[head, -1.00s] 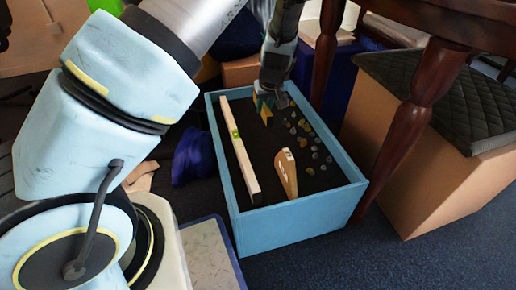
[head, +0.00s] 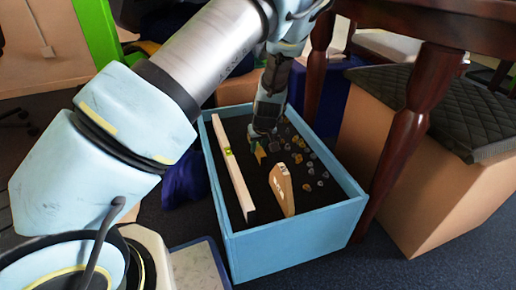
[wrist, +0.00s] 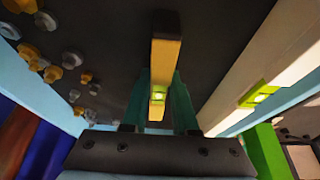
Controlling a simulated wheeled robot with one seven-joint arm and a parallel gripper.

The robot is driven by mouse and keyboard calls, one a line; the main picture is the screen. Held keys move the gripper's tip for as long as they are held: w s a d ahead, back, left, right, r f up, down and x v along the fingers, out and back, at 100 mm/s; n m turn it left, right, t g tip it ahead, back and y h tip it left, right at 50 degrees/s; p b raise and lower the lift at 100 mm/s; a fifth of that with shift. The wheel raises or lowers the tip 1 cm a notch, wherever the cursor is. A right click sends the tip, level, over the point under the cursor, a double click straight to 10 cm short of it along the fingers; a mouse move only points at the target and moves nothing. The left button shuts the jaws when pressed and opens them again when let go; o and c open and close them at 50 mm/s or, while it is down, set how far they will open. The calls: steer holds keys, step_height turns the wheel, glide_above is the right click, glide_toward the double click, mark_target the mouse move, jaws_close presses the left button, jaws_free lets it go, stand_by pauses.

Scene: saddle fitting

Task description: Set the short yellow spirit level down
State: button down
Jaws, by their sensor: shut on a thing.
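The short yellow spirit level (wrist: 164,58) shows in the wrist view as a narrow yellow bar with a lit vial, dark at its far end. My gripper (wrist: 170,82) is shut on it, with teal fingers on both sides. In the head view my gripper (head: 264,132) reaches down into the blue box (head: 295,245), and a small part of the yellow level (head: 259,152) shows below it. The level is over the box's dark floor; I cannot tell whether it touches it. The fingers and arm hide much of it in the head view.
A long pale level (head: 234,178) with a green vial lies along the box's left side. A tan wooden tool (head: 283,190) stands near the front. Several small grey and gold pieces (head: 309,171) lie at right. A dark table leg (head: 405,140) stands beside the box.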

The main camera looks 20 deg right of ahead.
steer(key=shift+f, duration=0.1)
steer(key=c, duration=0.7)
jaws_free()
steer(key=d+p+v, duration=0.1)
steer(key=p+v, duration=0.4)
steer(key=v, duration=0.7)
steer(key=w+a+r+n+g, duration=0.1)
steer(key=a+r, duration=0.3)
steer(key=a, duration=0.6)
steer(key=a+r+g, duration=0.1)
steer(key=a+r, duration=0.4)
steer(key=a, duration=0.6)
steer(key=shift+m+g, duration=0.4)
steer(key=s+a+r, duration=0.2)
steer(key=a, duration=0.3)
steer(key=s+a+r, duration=0.2)
steer(key=s+a, duration=0.1)
steer(key=a, duration=0.2)
steer(key=s+a+r, duration=0.2)
steer(key=a, duration=0.4)
steer(key=shift+s+r, duration=0.25)
steer(key=shift+r, duration=0.05)
